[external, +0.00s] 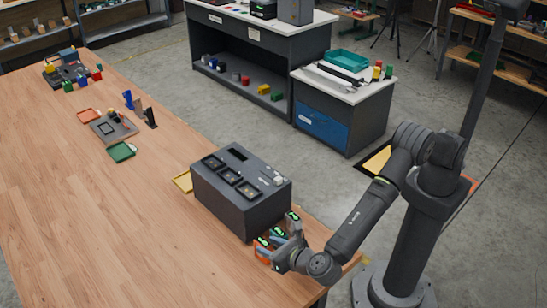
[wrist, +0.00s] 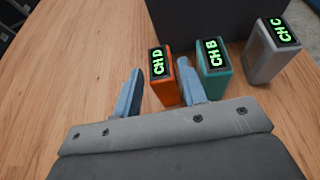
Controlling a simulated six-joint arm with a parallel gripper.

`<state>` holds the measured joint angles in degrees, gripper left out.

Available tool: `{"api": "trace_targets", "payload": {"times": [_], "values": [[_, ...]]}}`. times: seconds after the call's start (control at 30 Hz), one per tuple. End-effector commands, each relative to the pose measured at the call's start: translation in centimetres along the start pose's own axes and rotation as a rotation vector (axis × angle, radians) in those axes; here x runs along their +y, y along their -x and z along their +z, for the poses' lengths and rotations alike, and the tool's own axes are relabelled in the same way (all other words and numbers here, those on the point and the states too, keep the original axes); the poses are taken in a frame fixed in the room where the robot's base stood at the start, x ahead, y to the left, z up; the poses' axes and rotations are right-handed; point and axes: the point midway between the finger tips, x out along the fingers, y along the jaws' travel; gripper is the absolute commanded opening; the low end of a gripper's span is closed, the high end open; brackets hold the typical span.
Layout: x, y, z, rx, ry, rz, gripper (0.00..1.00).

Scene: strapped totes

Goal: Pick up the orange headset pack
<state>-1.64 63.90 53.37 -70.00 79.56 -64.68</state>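The orange headset pack (wrist: 165,88), with a lit green "CH D" label, stands upright on the wooden table. It also shows in the external view (external: 261,250), partly hidden by my gripper. My gripper (wrist: 160,88) is open, with one blue-grey finger on each side of the orange pack. A small gap shows between the left finger and the pack. The right finger is close against the pack's right side, between it and the teal pack (wrist: 215,82); I cannot tell whether it touches either.
A grey pack (wrist: 264,62) labelled "CH C" stands right of the teal "CH B" pack. A dark box (external: 240,200) stands right behind the packs. The table (external: 100,220) is clear to the left. Small trays (external: 121,152) and blocks lie farther away.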

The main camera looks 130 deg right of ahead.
Motion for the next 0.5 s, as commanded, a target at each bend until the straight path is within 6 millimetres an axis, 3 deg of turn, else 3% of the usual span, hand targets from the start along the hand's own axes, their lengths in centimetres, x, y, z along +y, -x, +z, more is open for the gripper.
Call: {"api": "trace_targets", "payload": {"times": [0.17,0.5], "values": [[0.0,-1.1,-0.1,0.000,0.000,-0.001,0.38],[0.0,-5.3,-0.1,0.000,0.000,0.000,0.38]]}}
